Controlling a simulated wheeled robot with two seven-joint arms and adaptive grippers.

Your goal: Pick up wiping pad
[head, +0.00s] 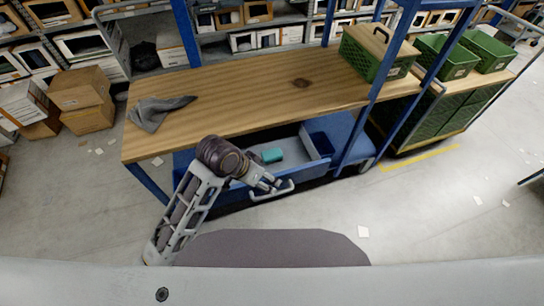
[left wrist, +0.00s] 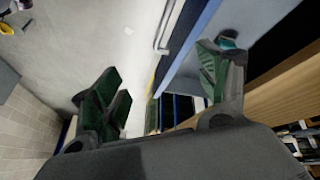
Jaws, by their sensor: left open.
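A small teal pad (head: 272,155), which looks like the wiping pad, lies in the open drawer (head: 240,172) under the wooden workbench. In the left wrist view a teal thing (left wrist: 228,41) shows just beyond the right finger, partly hidden by it. My left gripper (head: 270,182) is open and empty at the drawer's front edge, near its handle (head: 285,190), on the near side of the pad. In the left wrist view its two fingers (left wrist: 160,68) stand wide apart. My right gripper is not in view.
The bench top (head: 255,90) overhangs the back of the drawer. A grey cloth (head: 160,110) and a green crate (head: 366,58) lie on it. A blue post (head: 362,120) stands right.

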